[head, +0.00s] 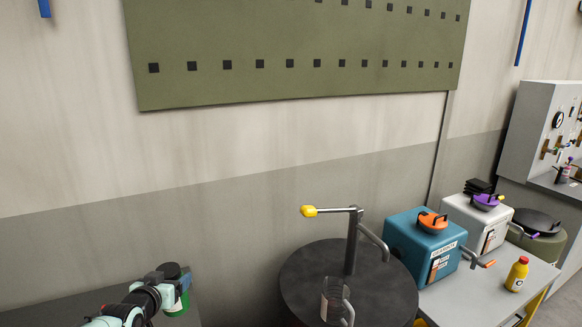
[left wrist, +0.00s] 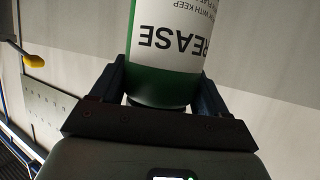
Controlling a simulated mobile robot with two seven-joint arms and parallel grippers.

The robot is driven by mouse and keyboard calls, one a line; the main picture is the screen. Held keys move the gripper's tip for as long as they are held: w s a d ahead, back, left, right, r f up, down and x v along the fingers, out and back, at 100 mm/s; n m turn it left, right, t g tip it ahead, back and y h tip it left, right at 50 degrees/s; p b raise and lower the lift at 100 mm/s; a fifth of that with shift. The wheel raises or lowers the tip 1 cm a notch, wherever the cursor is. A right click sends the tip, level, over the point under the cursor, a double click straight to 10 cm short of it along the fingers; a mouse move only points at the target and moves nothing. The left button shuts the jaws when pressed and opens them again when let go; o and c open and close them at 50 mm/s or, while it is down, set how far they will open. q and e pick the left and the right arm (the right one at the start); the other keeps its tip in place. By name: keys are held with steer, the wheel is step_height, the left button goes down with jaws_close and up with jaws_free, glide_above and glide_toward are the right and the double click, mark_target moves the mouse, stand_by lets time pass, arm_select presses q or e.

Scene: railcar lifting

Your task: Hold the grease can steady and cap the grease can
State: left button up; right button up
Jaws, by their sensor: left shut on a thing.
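The grease can (head: 177,308) is green with a white label, at the lower left of the head view. My left gripper (head: 168,286) is shut on it, partly covering it. In the left wrist view the can (left wrist: 165,70) sits between the two dark fingers, its lettering "REASE" upside down. A dark round part shows above the can in the head view; I cannot tell whether it is a cap or part of my gripper. The can's far end is cut off in the left wrist view. I cannot make out a separate cap. My right gripper is not in view.
A dark round stand (head: 300,278) with a post and yellow-tipped lever holds a clear vessel. To its right, a blue box (head: 412,250), a white box (head: 462,222) and a yellow bottle (head: 517,274) stand on a light table. A dark surface lies at the lower left.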

arm_select(q)
steer(key=s+d+f+m+h, duration=0.1)
steer(key=s+d+f+h, duration=0.1)
steer(key=s+d+f, duration=0.2)
steer(key=s+d+f+m+h, duration=0.2)
steer(key=s+d+f, duration=0.2)
steer(key=d+f, duration=0.4)
steer(key=d, duration=0.4)
steer(key=shift+s+d+m, duration=0.3)
steer(key=d+f+m+g+h, duration=0.6)
steer(key=d+f, duration=0.5)
steer(key=d, duration=0.2)
steer(key=shift+d+f+m+h, duration=0.25)
steer(key=shift+f+m+h, duration=0.05)
steer(key=shift+m+h, duration=0.65)
